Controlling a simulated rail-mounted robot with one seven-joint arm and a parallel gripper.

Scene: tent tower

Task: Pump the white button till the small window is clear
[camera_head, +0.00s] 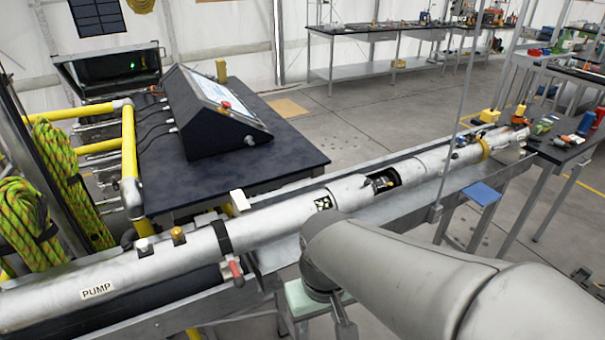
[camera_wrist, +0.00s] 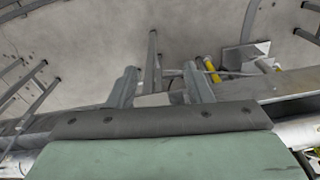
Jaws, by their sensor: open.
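The long silver tube marked PUMP (camera_head: 97,291) runs from the lower left to the far right in the head view. A small white button (camera_head: 143,244) stands upright on its top, beside a brass-coloured one (camera_head: 178,235). A small dark patch with yellow specks (camera_head: 323,203) on the tube may be the small window; its state is too small to tell. My gripper shows in the wrist view with its two fingers (camera_wrist: 160,78) apart and nothing between them. It is away from the white button; my arm hides most of it in the head view.
A black table (camera_head: 290,157) behind the tube bears a sloped console (camera_head: 215,115) with a red knob (camera_head: 225,105). A red-handled lever (camera_head: 236,270) hangs on the tube's near side. A dark opening (camera_head: 383,182) lies farther along. Yellow rails (camera_head: 130,160) stand at left.

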